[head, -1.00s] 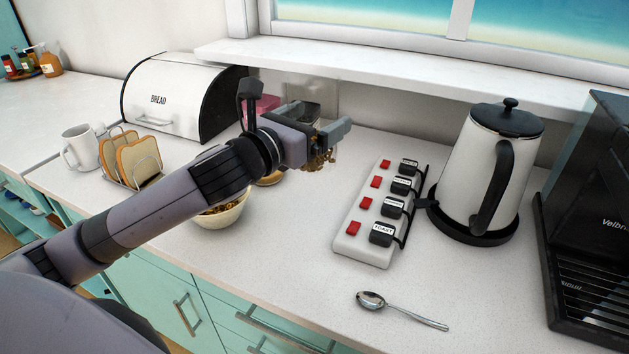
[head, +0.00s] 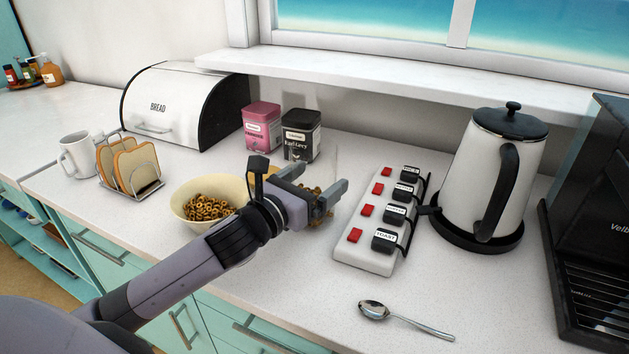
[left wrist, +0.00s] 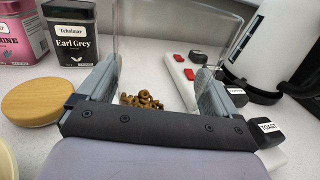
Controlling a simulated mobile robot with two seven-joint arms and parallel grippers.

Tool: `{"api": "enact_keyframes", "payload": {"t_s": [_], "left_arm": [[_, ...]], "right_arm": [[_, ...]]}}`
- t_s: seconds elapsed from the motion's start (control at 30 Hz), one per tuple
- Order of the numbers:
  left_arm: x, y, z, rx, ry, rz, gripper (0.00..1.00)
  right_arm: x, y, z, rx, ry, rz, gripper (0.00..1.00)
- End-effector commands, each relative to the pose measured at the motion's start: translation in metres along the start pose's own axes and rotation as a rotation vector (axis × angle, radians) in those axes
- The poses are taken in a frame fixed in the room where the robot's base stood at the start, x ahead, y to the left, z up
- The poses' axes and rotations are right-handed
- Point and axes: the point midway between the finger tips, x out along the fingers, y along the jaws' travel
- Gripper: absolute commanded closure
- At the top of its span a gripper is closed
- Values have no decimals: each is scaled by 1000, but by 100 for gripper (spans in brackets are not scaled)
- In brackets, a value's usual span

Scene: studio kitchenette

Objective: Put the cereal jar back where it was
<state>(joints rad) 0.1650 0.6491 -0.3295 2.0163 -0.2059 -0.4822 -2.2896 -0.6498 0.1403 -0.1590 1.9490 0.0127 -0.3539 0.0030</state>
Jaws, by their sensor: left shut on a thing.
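The cereal jar (left wrist: 150,58) is a clear box with a few brown cereal loops (left wrist: 143,101) at its bottom. My left gripper (head: 316,183) is shut on it, with one finger on each side, as the left wrist view (left wrist: 158,90) also shows. In the head view the jar is mostly hidden by the gripper and hard to see. It looks upright. I cannot tell whether its base touches the counter. A round tan lid (left wrist: 38,102) lies on the counter beside the gripper. My right gripper is not in view.
A bowl of cereal loops (head: 184,193) stands left of the gripper. Pink (head: 262,127) and black Earl Grey (head: 301,136) tins stand behind. A switched power strip (head: 364,251) and a kettle (head: 500,165) are to the right. A spoon (head: 405,320) lies in front.

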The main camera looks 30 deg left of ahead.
Motion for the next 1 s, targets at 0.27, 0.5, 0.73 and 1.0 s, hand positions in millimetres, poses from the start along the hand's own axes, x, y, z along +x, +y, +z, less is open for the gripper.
{"api": "enact_keyframes", "payload": {"t_s": [0.27,0.5,0.73,1.0], "left_arm": [[0,0,-3,1,0,0,0],[0,0,3,-1,0,0,0],[-28,0,-2,2,4,-1,0],[-68,0,-2,0,4,-1,0]], "right_arm": [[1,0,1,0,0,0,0],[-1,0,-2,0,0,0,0],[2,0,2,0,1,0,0],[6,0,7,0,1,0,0]]}}
